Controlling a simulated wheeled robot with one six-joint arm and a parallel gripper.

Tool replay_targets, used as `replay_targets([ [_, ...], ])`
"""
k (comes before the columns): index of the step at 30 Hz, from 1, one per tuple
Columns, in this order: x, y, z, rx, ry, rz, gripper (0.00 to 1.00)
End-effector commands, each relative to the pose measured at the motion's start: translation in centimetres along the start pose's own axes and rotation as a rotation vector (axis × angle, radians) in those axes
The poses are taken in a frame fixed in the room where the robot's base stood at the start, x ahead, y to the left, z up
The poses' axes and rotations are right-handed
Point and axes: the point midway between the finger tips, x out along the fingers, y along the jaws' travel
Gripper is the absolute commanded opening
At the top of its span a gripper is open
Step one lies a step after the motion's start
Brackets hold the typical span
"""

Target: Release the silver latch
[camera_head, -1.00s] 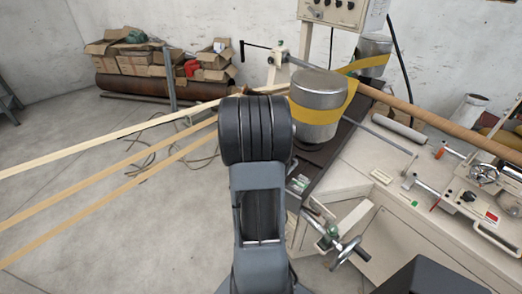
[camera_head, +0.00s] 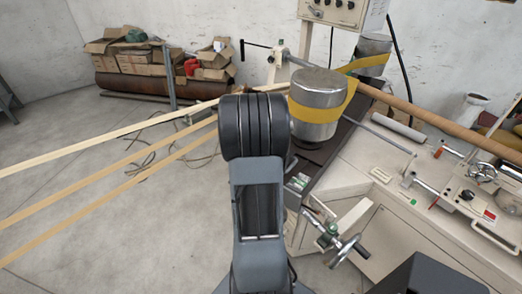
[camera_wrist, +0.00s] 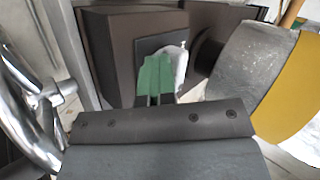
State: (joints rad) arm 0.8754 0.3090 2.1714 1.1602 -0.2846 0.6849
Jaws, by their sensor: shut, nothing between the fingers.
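In the wrist view, my gripper (camera_wrist: 160,99) shows as two narrow dark fingers close together, shut with nothing held. They point at a green piece (camera_wrist: 155,72) with a pale part beside it, in front of a dark square plate. I cannot tell whether they touch it. A shiny silver wheel-like handle (camera_wrist: 33,105) stands to the left of the fingers. In the head view, a silver crank handle (camera_head: 345,249) sits on the machine's front, right of my arm. My arm hides the gripper there. No part can be picked out surely as the silver latch.
A silver drum (camera_head: 317,92) with a yellow belt (camera_head: 322,114) stands close behind my arm; it also fills the wrist view's right side (camera_wrist: 252,65). Pale strips (camera_head: 110,138) stretch leftward. The white machine bench (camera_head: 400,225) lies right. The left floor is largely clear.

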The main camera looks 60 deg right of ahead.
Motion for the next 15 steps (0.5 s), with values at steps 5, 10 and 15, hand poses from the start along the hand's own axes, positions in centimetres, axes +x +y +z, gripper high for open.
replay_targets([
  [5, 0.5, -1.17, -1.04, 0.008, 0.016, -0.02, 0.0],
  [10, 0.78, -1.37, -1.24, 0.009, 0.016, -0.018, 0.0],
  [15, 0.96, -1.43, -1.32, 0.009, 0.015, -0.016, 0.0],
])
